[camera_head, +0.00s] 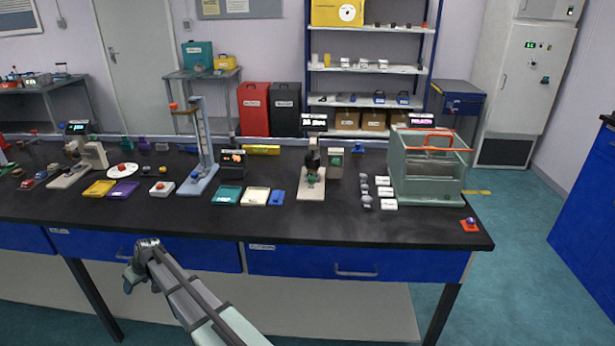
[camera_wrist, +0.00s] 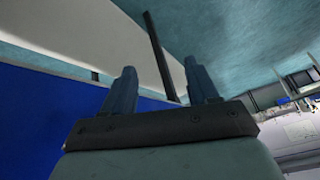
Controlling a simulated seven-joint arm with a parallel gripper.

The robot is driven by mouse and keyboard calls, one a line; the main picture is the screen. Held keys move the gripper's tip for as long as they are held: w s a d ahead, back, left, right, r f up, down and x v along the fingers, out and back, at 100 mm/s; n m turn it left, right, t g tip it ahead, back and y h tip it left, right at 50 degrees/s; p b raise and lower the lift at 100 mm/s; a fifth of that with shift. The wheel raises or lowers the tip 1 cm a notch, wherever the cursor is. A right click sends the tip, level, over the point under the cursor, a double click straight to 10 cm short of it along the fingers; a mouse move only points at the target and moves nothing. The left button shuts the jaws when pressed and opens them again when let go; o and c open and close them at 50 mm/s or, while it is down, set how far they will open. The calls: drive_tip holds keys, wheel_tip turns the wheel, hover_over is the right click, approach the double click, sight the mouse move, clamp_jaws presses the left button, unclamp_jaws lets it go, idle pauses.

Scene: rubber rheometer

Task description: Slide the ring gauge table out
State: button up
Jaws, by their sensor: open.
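I cannot tell for sure which thing is the ring gauge table; its label is not readable. Flat items lie near the front of the black bench: a teal one (camera_head: 228,195), a cream one (camera_head: 256,196), a yellow one (camera_head: 99,188) and a purple one (camera_head: 122,190). Blue drawers with small labels, one on the right (camera_head: 358,263), are shut under the bench top. My gripper (camera_head: 133,277) is low in front of the bench, below its top and apart from the flat items. In the wrist view its two fingers (camera_wrist: 162,82) stand apart with nothing between them.
The black bench top (camera_head: 330,222) is clear along its front edge. A blue-grey upright stand (camera_head: 203,150), a small cream-based device (camera_head: 311,185) and a large grey-green machine (camera_head: 430,165) stand on it. A white panel (camera_head: 350,308) lies below the drawers.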

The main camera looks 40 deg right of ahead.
drive_tip(key=w+r+t+y, duration=0.1)
drive_tip(key=w+r, duration=0.5)
drive_tip(key=r, duration=0.4)
drive_tip(key=w+r+t, duration=0.2)
drive_tip(key=w+r, duration=0.3)
drive_tip(key=r, duration=0.4)
drive_tip(key=w+d+r, duration=0.3)
drive_tip(key=d+r, duration=0.2)
drive_tip(key=r, duration=0.3)
wheel_tip(320, 180, up, 5)
drive_tip(key=m+g+h, duration=0.4)
drive_tip(key=m+h, duration=0.3)
drive_tip(key=m, duration=0.2)
hover_over(312, 177)
drive_tip(key=s+a, duration=0.2)
drive_tip(key=s, duration=0.3)
drive_tip(key=x, duration=0.8)
drive_tip(key=a+x, duration=0.1)
drive_tip(key=x, duration=0.3)
drive_tip(key=shift+d+f, duration=0.15)
drive_tip(key=shift+f, duration=0.25)
